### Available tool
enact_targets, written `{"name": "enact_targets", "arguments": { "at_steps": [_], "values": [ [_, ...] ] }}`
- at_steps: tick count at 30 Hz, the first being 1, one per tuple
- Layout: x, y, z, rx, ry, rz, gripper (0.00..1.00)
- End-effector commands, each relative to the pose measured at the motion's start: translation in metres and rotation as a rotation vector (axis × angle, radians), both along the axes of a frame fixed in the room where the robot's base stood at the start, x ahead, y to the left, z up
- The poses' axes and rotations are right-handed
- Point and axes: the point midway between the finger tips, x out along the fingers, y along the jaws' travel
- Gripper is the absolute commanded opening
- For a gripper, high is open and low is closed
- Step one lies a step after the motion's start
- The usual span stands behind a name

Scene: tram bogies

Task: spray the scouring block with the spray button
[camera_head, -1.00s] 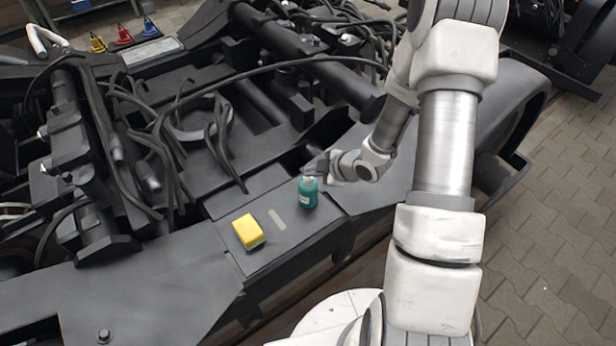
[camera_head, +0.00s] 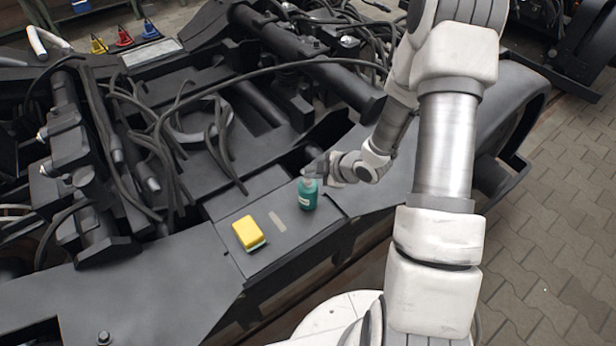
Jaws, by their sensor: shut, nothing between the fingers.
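The scouring block (camera_head: 248,233), yellow on top with a green underside, lies on the flat black plate of the bogie frame, left of the bottle. A green spray bottle (camera_head: 308,195) with a small pale label stands upright on the same plate. Its light head, where the spray button sits, is partly hidden by my gripper. My gripper (camera_head: 313,172) is shut and empty, with its fingertips at the top of the bottle. I cannot tell whether they touch the button.
A pale strip (camera_head: 264,218) lies on the plate between block and bottle. Black hoses (camera_head: 220,150) and pipes crowd the bogie behind. Red, yellow and blue items (camera_head: 123,36) stand at the far left. Paved floor (camera_head: 560,230) is free at right.

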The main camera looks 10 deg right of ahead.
Motion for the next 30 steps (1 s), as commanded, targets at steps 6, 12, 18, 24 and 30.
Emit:
{"name": "enact_targets", "arguments": {
  "at_steps": [6, 12, 18, 24, 30],
  "values": [
    [0.0, 0.0, 0.012, 0.0, 0.0, 0.0, 0.0],
    [0.0, 0.0, 0.011, 0.001, 0.0, 0.001, 0.0],
    [0.0, 0.0, 0.016, 0.001, -0.001, 0.0, 0.0],
    [0.0, 0.0, 0.036, 0.0, -0.002, 0.001, 0.0],
    [0.0, 0.0, 0.056, 0.0, -0.002, 0.001, 0.0]
  ]
}}
